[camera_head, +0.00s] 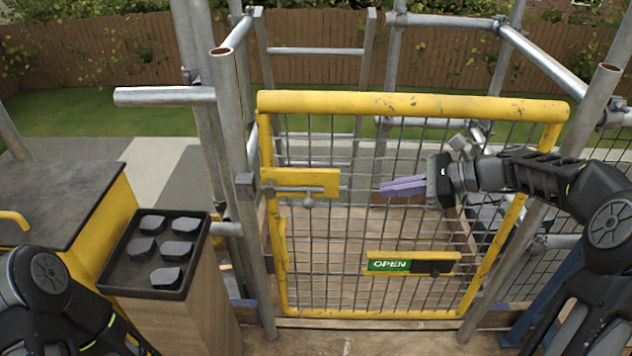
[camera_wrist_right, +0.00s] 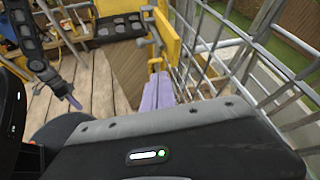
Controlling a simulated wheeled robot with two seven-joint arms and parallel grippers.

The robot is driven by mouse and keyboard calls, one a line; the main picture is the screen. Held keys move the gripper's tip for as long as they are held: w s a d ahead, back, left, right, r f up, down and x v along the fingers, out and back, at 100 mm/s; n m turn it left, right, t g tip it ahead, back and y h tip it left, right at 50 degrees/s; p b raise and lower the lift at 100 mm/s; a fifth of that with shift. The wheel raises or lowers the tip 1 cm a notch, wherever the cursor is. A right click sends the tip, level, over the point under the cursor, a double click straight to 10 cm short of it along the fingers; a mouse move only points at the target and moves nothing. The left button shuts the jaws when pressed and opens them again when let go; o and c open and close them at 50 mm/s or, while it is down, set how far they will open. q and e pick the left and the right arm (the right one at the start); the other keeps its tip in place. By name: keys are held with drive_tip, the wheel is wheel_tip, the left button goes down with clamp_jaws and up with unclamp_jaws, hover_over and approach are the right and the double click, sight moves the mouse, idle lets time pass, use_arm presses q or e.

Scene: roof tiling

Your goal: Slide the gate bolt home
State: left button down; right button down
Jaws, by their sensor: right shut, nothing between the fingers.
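The yellow mesh gate (camera_head: 415,105) stands upright between scaffold posts. Its bolt (camera_head: 290,189) is a grey rod on a yellow plate (camera_head: 322,176) at the gate's upper left, with a round knob (camera_head: 309,202) hanging below. A grey bracket (camera_head: 244,186) sits on the post to the left; I cannot tell whether the rod's end is inside it. My right gripper (camera_head: 384,188) is shut and empty, its purple fingers pointing left, right of the bolt and apart from it. The fingers also show in the right wrist view (camera_wrist_right: 158,92). My left gripper (camera_wrist_right: 75,102) shows small there; its opening is unclear.
A green OPEN sign (camera_head: 389,265) with a black slider (camera_head: 434,267) is low on the gate. A black tray (camera_head: 190,284) with several dark pieces stands on a wooden box (camera_head: 190,315) at left, beside a yellow-sided cabinet (camera_head: 108,225). Scaffold posts flank the gate.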

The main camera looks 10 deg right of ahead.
sight(313, 202)
drive_tip(key=shift+s+a+r+m+g+y, duration=0.5)
drive_tip(key=shift+s+a+r+y, duration=0.3)
drive_tip(key=shift+s+a+r, duration=0.2)
drive_tip(key=x, duration=1.4)
drive_tip(key=shift+d+f, duration=0.1)
drive_tip(key=shift+f, duration=0.05)
